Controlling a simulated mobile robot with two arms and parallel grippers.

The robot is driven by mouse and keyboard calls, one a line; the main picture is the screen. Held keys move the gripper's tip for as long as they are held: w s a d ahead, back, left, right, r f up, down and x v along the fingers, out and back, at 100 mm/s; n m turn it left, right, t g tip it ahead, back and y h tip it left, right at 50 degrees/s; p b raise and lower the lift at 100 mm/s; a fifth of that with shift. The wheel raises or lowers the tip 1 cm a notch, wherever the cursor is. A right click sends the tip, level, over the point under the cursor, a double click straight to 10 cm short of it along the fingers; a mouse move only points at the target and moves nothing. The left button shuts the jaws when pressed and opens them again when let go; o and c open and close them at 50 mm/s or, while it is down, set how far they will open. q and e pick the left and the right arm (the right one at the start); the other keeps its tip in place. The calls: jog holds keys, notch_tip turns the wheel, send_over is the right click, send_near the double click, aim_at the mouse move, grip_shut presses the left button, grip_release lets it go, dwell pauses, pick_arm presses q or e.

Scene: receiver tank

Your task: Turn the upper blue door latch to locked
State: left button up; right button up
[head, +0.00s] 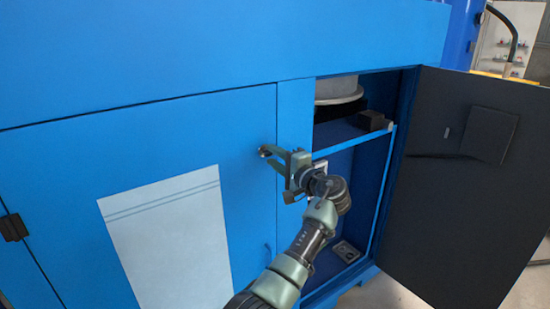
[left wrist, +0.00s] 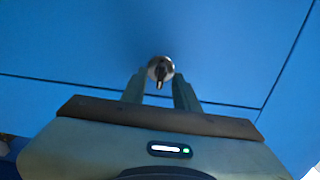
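The upper latch (head: 264,151) is a small round metal knob on the closed blue door (head: 60,170), near its upper right edge. In the left wrist view the latch (left wrist: 160,68) shows a silver round base with a thin dark tab pointing down the picture. My left gripper (head: 277,160) is at the latch, its fingers pointing at the door. In the left wrist view the fingers (left wrist: 159,82) stand apart, one on each side of the tab, with a gap between them. I cannot tell whether either finger touches the latch. My right gripper is in neither view.
A white sheet (head: 165,240) is on the closed door. A hinge (head: 13,227) shows at far left.

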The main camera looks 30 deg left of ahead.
pick_arm(q)
jog(key=b+v, duration=0.2)
jog(key=v, duration=0.5)
jog(key=shift+d+b, duration=0.35)
jog(key=shift+s, duration=0.1)
